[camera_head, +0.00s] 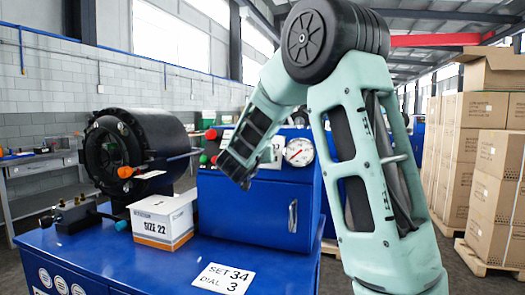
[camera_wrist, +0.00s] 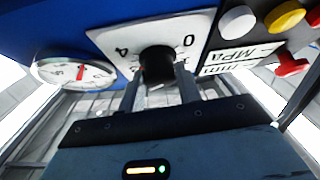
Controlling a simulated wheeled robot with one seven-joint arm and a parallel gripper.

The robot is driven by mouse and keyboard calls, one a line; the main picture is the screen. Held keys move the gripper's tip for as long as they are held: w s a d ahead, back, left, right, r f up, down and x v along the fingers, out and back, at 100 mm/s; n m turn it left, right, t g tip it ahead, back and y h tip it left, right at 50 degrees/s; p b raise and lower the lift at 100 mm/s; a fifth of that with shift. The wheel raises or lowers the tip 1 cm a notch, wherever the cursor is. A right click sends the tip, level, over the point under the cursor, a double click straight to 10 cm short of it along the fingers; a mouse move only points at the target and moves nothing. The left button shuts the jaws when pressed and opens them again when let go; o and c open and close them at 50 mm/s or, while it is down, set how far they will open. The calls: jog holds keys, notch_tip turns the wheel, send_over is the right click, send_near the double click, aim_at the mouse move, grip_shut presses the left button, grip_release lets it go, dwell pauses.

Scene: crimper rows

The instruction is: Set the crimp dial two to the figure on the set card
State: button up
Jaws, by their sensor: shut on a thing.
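The set card (camera_head: 222,278) lies on the blue bench top in the head view and reads "SET 34" above "DIAL 3". In the wrist view a black dial knob (camera_wrist: 157,63) stands out from a white plate (camera_wrist: 112,40) marked with 0 and 4, seen turned over. My gripper (camera_wrist: 158,84) is shut on this knob, one finger on each side. The knob's pointer and exact setting cannot be read, and no dial number shows. In the head view my arm covers the dial, and my fingertips are hidden.
A round gauge (camera_head: 299,152) with a red needle sits beside the dial; it also shows in the wrist view (camera_wrist: 75,73). White, yellow and red (camera_wrist: 292,66) controls are on the other side. A "SIZE 22" box (camera_head: 162,221) and black crimper (camera_head: 125,150) stand at left.

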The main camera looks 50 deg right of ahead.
jog(key=shift+m+g, duration=0.4)
jog(key=shift+m, duration=0.3)
jog(key=o, duration=1)
jog(key=b+v, duration=0.1)
jog(key=v, duration=1.6)
jog(key=shift+a+f, duration=0.15)
jog(key=shift+f, duration=0.05)
